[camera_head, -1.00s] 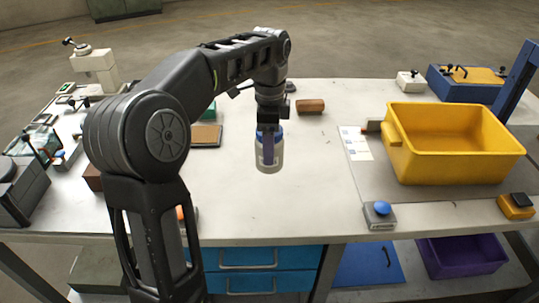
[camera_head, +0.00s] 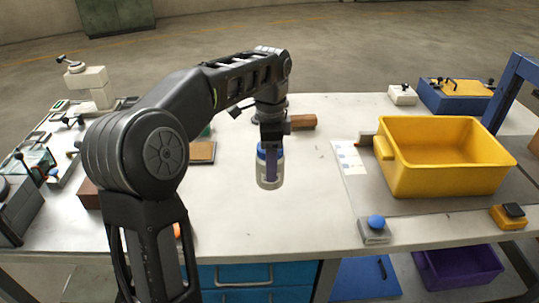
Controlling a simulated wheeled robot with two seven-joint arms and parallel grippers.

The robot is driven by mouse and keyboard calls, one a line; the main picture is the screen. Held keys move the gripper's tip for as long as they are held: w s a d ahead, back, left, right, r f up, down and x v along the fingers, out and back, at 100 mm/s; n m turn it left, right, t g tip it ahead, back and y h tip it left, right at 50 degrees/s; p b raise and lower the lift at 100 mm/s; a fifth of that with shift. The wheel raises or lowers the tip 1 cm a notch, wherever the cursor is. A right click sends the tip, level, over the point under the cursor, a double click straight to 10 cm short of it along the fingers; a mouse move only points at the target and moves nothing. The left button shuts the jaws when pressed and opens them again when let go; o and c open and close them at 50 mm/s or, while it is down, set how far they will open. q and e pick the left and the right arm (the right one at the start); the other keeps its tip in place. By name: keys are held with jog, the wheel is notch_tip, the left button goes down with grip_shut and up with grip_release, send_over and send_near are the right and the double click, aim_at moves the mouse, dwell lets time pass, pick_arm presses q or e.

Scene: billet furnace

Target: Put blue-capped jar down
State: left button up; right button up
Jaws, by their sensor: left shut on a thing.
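The blue-capped jar (camera_head: 270,171) is a clear jar with a blue lid, upright over the middle of the white table (camera_head: 310,225). My left gripper (camera_head: 270,150) points down from above and is shut on the jar at its cap, with a finger in front of it. I cannot tell for sure whether the jar's base touches the table. My right gripper is not in view.
A yellow bin (camera_head: 445,160) stands on a grey mat at the right. A grey box with a blue button (camera_head: 375,230) sits at its front left. A brown block (camera_head: 302,122) lies behind the jar. The table around the jar is clear.

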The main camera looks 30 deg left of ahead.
pick_arm(q)
jog(key=w+d+f+n, duration=0.1)
jog(key=d+f+n, duration=0.1)
jog(key=d, duration=0.3)
jog(key=w+d+f+n, duration=0.1)
jog(key=d+f+n, duration=0.2)
jog(key=d+n, duration=0.2)
jog(key=w+d+f+n, duration=0.1)
jog(key=d+f+n, duration=0.1)
jog(key=d, duration=0.3)
jog(key=shift+w+d+f+n, duration=0.25)
jog(key=shift+d+n, duration=0.1)
jog(key=shift+n, duration=0.35)
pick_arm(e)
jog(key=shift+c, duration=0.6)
